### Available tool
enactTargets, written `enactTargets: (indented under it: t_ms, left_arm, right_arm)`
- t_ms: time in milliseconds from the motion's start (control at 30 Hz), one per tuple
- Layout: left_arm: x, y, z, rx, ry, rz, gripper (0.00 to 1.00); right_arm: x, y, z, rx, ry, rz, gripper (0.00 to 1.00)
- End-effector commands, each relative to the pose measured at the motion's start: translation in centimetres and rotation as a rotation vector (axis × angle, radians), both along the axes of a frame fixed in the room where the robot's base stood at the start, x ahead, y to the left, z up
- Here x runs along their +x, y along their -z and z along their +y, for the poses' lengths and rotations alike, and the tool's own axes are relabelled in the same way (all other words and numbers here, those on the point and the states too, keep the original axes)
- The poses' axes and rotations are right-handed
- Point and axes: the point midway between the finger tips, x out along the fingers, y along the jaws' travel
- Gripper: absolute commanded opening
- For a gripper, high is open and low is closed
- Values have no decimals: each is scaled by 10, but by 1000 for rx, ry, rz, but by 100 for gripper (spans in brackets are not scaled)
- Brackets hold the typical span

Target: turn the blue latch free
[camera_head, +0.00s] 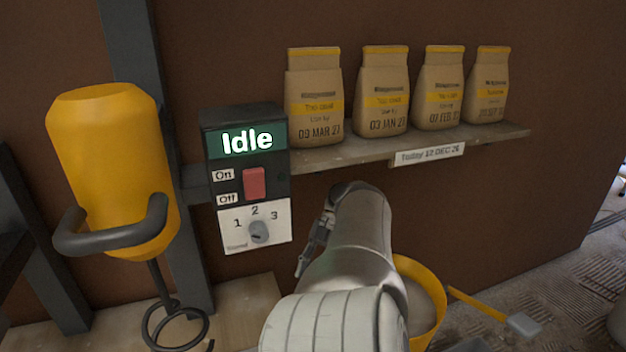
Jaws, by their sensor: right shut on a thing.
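I see no blue latch in the head view. My right gripper (312,243) is at the end of the silver arm that rises from the bottom middle. It is partly turned away and covered by its own wrist. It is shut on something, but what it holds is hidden. It is to the right of the control box (272,165) and below the shelf. The box display reads "Idle". It has a red switch (254,183) between the On and Off labels, and a grey dial (259,232) marked 1, 2, 3. My left gripper is not in view.
A yellow cylinder (105,140) with a dark bar handle hangs at the left, a coiled whisk (176,325) below it. Several dated paper bags (314,100) stand on the shelf (360,148). A yellow bucket (430,285) is partly behind my right arm. Floor shows at the right.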

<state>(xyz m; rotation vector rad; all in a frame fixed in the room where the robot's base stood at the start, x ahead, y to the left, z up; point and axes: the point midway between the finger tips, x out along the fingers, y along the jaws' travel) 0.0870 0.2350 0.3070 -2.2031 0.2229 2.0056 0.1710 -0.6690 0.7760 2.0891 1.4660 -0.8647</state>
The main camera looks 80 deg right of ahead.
Motion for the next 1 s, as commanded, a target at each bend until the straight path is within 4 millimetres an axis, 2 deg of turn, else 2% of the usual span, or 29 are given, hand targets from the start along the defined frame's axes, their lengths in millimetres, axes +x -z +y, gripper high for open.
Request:
enactTargets:
  t_ms: [33,67,200,1000]
  left_arm:
    - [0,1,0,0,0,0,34]
    - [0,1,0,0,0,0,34]
    - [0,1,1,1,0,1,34]
    - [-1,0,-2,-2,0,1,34]
  right_arm:
    - [-3,5,2,4,0,12,0]
    - [-3,5,2,4,1,11,45]
    - [-3,4,2,3,1,9,62]
    - [0,0,0,1,1,2,62]
